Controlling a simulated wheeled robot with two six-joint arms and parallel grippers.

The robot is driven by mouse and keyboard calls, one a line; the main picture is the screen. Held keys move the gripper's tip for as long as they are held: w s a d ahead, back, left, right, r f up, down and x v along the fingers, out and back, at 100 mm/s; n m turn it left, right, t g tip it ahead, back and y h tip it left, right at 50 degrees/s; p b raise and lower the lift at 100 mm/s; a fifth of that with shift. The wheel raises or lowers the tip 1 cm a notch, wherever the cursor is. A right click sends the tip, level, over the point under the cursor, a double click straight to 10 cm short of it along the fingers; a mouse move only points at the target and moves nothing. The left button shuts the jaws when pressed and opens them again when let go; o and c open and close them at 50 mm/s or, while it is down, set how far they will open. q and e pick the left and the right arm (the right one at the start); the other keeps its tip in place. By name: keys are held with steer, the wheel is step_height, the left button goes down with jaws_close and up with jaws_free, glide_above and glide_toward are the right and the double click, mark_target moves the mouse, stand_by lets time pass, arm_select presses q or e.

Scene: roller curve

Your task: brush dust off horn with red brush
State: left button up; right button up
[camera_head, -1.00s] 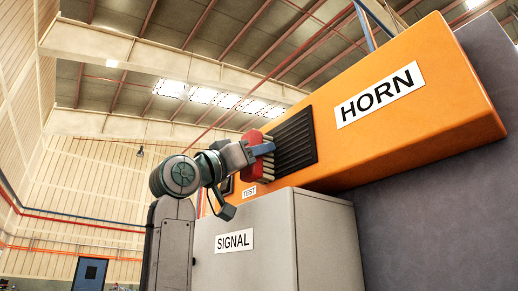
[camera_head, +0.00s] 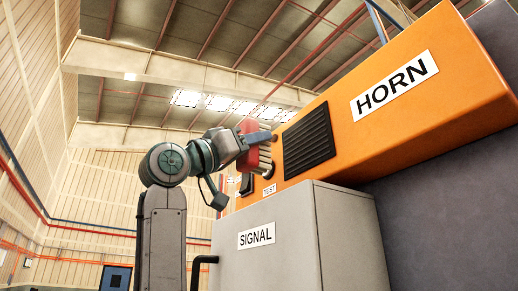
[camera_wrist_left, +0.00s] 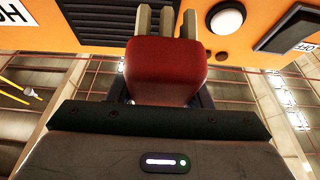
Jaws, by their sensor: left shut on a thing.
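The horn is an orange box (camera_head: 450,105) with a "HORN" label and a dark slatted grille (camera_head: 308,143). My left gripper (camera_head: 262,143) is shut on the red brush (camera_head: 252,158), just left of the grille. The brush's pale bristles (camera_head: 265,161) point toward the orange face; a small gap shows between them and the grille. In the left wrist view the red brush block (camera_wrist_left: 165,70) sits in the jaws, with bristles (camera_wrist_left: 165,22) up against or close to the orange surface. I cannot make out dust. My right gripper is not in view.
A grey cabinet (camera_head: 265,268) labelled "SIGNAL" stands below the horn. A "TEST" label (camera_head: 269,190) is under the brush. A round white button (camera_wrist_left: 227,18) and a dark panel (camera_wrist_left: 290,25) show in the left wrist view. Open hall lies to the left.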

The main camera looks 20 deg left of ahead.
arm_select(q)
steer(key=shift+s+a+b, duration=0.5)
steer(key=shift+s+a, duration=0.45)
steer(key=shift+s, duration=0.25)
steer(key=shift+w+d, duration=0.15)
